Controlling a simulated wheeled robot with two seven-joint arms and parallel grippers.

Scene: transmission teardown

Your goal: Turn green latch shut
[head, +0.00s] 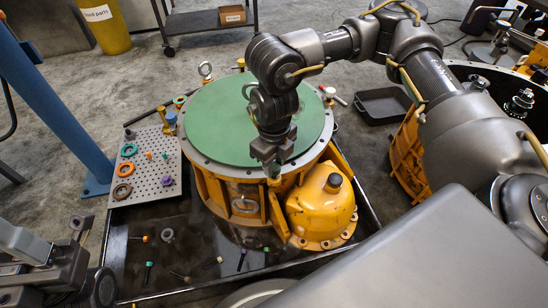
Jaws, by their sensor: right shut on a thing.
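The round yellow housing (240,197) stands upright in the middle, with a flat green lid (215,115) inside a grey bolted rim. My right gripper (272,174) reaches down over the lid to the front of this rim. It is shut on a small part there, seemingly the green latch. The fingers hide most of that part, so its colour and angle cannot be told. Part of my left arm (30,245) shows at the lower left; its fingertips cannot be made out.
A black tray (117,245) under the housing holds loose bolts. A perforated plate (145,165) with coloured rings lies left of the housing. A yellow domed cover (322,205) sits close at its front right. A blue post (55,105) stands at left.

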